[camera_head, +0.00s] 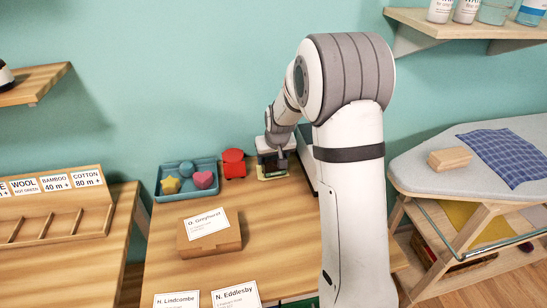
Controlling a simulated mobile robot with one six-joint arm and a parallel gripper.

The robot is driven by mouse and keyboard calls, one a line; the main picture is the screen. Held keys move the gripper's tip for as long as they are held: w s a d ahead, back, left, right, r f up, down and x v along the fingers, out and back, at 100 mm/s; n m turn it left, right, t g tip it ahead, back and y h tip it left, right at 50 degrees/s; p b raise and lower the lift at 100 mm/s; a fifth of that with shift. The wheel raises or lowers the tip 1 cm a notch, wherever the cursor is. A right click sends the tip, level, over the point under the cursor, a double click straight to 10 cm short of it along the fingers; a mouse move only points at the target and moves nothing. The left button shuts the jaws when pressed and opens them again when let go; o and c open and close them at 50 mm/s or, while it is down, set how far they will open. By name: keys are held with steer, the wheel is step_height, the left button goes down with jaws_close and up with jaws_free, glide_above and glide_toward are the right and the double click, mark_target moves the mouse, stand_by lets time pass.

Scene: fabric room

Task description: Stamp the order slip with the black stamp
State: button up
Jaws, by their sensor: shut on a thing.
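My gripper (272,165) is low at the back of the wooden table, right of a red stamp-like thing (233,163). It is shut on a small dark thing that looks like the black stamp; the fingers and arm hide most of it. A white slip reading "O. Greyhurst" (207,223) lies on a brown box (209,240) mid-table. Two more printed slips, "H. Lindcombe" (176,300) and "N. Eddlesby" (236,295), show at the front edge of the picture. I cannot tell which is the order slip.
A labelled wooden rack (50,225) stands on the left table. An ironing board (410,170) with a blue checked cloth (505,157) and a wooden block (450,158) stands right.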

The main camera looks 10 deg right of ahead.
steer(key=shift+r+p, duration=1.65)
steer(key=shift+r, duration=1.3)
